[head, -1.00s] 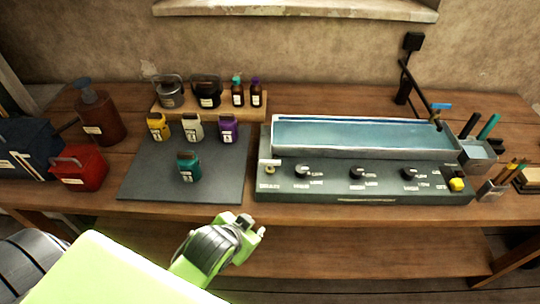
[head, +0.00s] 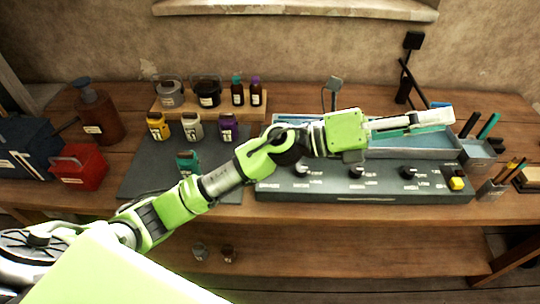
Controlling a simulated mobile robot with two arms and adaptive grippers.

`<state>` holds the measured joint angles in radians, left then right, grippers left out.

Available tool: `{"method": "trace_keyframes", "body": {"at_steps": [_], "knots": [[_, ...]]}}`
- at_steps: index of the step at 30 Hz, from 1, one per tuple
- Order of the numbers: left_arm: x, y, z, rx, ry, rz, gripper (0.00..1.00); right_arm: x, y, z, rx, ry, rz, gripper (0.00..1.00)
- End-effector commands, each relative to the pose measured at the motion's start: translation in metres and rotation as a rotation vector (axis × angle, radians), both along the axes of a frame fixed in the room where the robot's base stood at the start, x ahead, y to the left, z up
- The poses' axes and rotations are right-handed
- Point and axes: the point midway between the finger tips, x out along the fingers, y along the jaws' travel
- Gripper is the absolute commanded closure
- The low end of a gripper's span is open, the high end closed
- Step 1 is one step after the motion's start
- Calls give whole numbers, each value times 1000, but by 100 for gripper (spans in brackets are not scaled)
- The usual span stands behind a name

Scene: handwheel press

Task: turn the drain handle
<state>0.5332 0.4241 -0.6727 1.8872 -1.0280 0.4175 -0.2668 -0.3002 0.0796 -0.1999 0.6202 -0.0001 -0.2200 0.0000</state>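The tank (head: 405,154) is a long metal basin with water, set on a dark control panel at the right of the bench. A small blue handle (head: 440,105) shows at its far right corner, partly hidden behind my gripper; I cannot tell for sure that it is the drain handle. A yellow knob (head: 456,184) sits at the panel's right end. My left gripper (head: 452,119) reaches across the tank from the left, its fingers pointing right, just in front of the blue handle in the picture. Contact and finger gap cannot be made out. My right gripper is not in view.
Black knobs (head: 408,173) line the panel below my arm. Small labelled bottles (head: 192,127) stand on a grey mat at the left. Pen holders (head: 478,152) and a black stand (head: 402,92) are close to the tank's right end.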

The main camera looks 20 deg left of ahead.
Motion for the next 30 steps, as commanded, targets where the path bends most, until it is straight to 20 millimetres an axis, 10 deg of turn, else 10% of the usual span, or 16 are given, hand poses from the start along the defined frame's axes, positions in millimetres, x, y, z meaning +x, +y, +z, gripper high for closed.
{"method": "trace_keyframes", "body": {"at_steps": [8,15,22,30], "knots": [[-13,4,-99,694,-391,-297,75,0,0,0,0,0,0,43],[28,129,-166,1346,-480,-489,75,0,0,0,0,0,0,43],[53,266,-154,1796,-353,-587,75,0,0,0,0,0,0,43],[53,311,-146,1925,-269,-619,75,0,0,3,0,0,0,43]]}}
